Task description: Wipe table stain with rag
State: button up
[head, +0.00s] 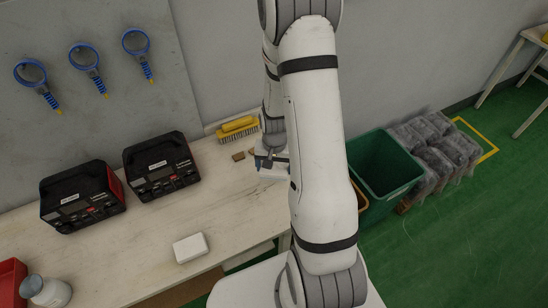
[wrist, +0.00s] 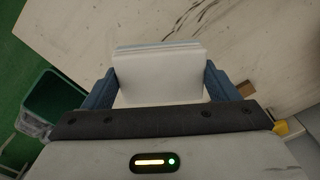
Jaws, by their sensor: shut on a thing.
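My gripper (wrist: 160,88) is shut on a white folded block with a layered, pale blue far edge, which looks like the rag (wrist: 158,72). It is gripped from both sides by the blue fingers. In the head view my gripper (head: 272,161) is at the far right end of the pale table (head: 140,255), mostly hidden by my arm. Whether the rag touches the table cannot be told. Dark thin streaks (wrist: 186,14) mark the tabletop beyond the rag in the wrist view; I cannot tell whether they are the stain.
A yellow brush (head: 237,128) and small brown pieces (head: 239,156) lie near the wall. Two black-and-red devices (head: 82,196) (head: 161,169) and a white box (head: 190,247) stand on the table. A green bin (head: 385,172) stands right of it. The table's middle is clear.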

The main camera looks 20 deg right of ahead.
jog(key=shift+r+p, duration=0.65)
jog(key=shift+r, duration=0.7)
